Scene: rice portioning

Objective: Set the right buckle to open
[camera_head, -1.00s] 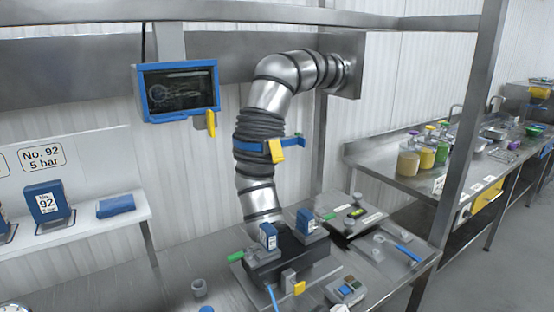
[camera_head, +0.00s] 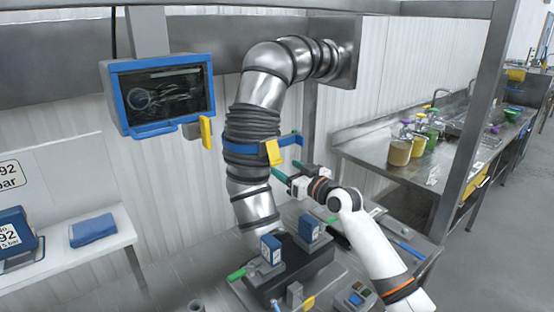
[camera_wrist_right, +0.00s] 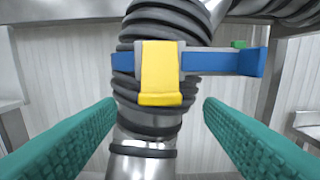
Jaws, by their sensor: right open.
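A yellow buckle (camera_head: 273,153) sits on a blue strap (camera_head: 243,148) around the ribbed black sleeve of a metal duct (camera_head: 260,90). In the right wrist view the yellow buckle (camera_wrist_right: 160,72) hangs down across the blue strap (camera_wrist_right: 225,61), near the middle. My right gripper (camera_head: 293,172) is open, with green fingers just below and to the right of the buckle. In the wrist view its two fingers (camera_wrist_right: 158,108) stand wide apart on either side of the duct, with nothing between them touching. My left gripper is not in view.
A blue-framed screen (camera_head: 165,90) with a yellow tab (camera_head: 206,132) hangs at left. Below the duct stands a dark fixture (camera_head: 298,262) with blue-labelled blocks. A steel counter (camera_head: 365,155) with jars is at right. A shelf (camera_head: 70,262) is at lower left.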

